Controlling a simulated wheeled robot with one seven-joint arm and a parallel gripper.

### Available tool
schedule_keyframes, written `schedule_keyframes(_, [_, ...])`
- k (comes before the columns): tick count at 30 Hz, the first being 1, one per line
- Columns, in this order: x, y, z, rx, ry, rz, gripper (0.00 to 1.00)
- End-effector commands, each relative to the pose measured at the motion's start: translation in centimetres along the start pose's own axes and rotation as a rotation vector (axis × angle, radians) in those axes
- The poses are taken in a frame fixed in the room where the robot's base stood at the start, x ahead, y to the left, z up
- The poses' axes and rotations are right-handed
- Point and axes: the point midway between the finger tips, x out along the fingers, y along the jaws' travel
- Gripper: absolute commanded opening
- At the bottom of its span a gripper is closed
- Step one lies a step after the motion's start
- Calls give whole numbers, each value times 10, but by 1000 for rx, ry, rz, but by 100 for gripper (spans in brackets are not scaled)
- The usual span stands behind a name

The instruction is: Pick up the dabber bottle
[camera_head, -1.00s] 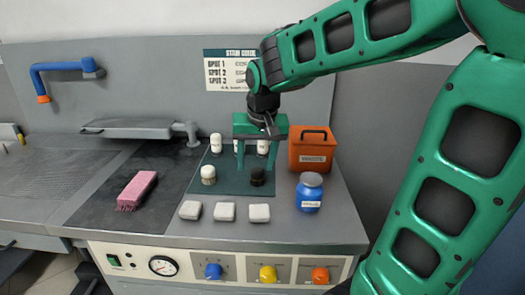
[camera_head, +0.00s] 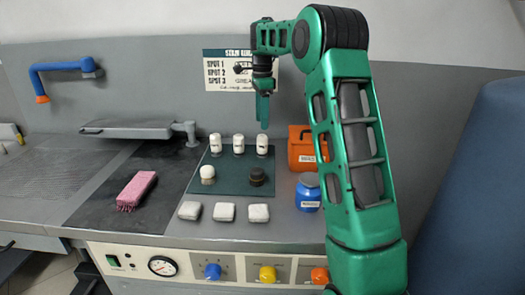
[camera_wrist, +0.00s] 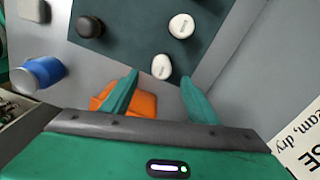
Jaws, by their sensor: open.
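Several bottles stand upright on a dark green mat (camera_head: 233,182). Three white labelled bottles form the back row: left (camera_head: 216,144), middle (camera_head: 239,145) and right (camera_head: 262,146). In front are a white-topped one (camera_head: 207,174) and a dark-topped one (camera_head: 257,176). I cannot tell which is called the dabber bottle. My gripper (camera_head: 263,112) is open and empty, pointing down above the right back bottle. In the wrist view, a white bottle (camera_wrist: 161,67) shows between my green fingertips (camera_wrist: 158,80), with another (camera_wrist: 181,26) beyond it. No contact shows.
An orange box (camera_head: 301,150) and a blue jar (camera_head: 308,193) stand right of the mat. Three pale blocks (camera_head: 224,212) lie in front of it. A pink brush (camera_head: 137,190) lies to the left. A stain guide sign (camera_head: 220,72) hangs on the wall behind.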

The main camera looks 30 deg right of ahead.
Motion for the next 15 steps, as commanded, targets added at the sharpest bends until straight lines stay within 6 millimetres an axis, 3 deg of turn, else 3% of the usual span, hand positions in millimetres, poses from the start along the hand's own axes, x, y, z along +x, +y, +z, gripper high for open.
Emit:
schedule_keyframes(6, [32,1,0,-4,0,2,54])
schedule_keyframes(15, [55,-1,-1,-4,0,2,54])
